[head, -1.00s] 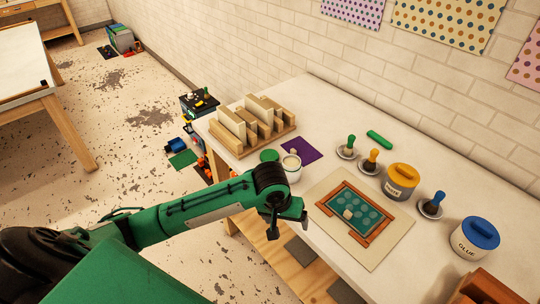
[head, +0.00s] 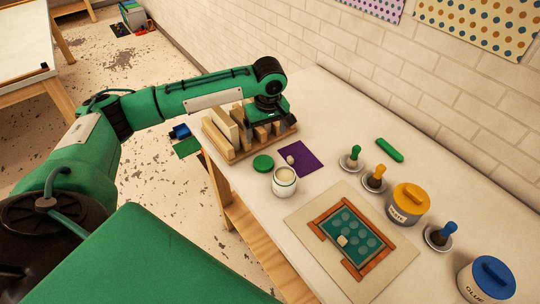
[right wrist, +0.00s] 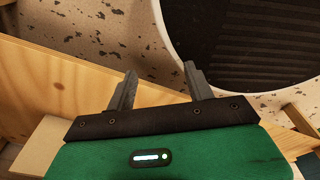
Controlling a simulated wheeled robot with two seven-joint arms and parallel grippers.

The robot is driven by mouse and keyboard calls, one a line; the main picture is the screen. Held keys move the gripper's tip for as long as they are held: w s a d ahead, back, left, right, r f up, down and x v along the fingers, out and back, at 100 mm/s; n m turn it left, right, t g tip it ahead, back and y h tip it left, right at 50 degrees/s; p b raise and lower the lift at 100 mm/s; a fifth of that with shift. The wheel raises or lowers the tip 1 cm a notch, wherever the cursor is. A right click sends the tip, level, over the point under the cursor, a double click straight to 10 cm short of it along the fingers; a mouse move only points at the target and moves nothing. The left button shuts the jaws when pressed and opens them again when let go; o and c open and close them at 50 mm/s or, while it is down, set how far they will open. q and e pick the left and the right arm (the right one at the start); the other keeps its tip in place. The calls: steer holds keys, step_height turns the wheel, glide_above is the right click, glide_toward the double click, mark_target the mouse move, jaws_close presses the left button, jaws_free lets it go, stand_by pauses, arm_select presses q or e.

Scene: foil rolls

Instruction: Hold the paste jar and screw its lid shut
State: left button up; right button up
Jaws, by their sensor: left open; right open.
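An open white jar (head: 285,184) with a green band and pale contents stands upright on the table. A round green lid (head: 263,163) lies flat beside it, on its left and apart from it. My left gripper (head: 270,128) is open over the wooden rack, behind the jar and lid and touching neither. Its fingertips partly hide the rack. My right gripper (right wrist: 160,80) is open and empty in the right wrist view, with no jar or lid there. It is not in the head view.
The wooden slotted rack (head: 232,133) stands at the table's far left end. A purple mat (head: 302,158) lies right of the lid.

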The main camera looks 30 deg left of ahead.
arm_select(q)
steer(key=p, duration=0.2)
glide_above(263, 162)
steer(key=f, duration=0.7)
steer(key=shift+s+d+f, duration=0.15)
steer(key=shift+d+f, duration=0.25)
steer(key=shift+f, duration=0.3)
arm_select(e)
steer(key=shift+s+r, duration=0.5)
steer(key=shift+s, duration=0.2)
steer(key=shift+s+r, duration=0.45)
steer(key=shift+s, duration=0.25)
arm_select(q)
steer(key=shift+f+p, duration=0.25)
steer(key=shift+p, duration=0.05)
steer(key=f, duration=0.2)
steer(key=f+p, duration=0.1)
steer(key=shift+a+f+p, duration=0.2)
steer(key=shift+f+p, duration=0.1)
steer(key=shift+f, duration=0.5)
arm_select(e)
step_height(263, 162, up, 2)
steer(key=shift+w+r, duration=0.1)
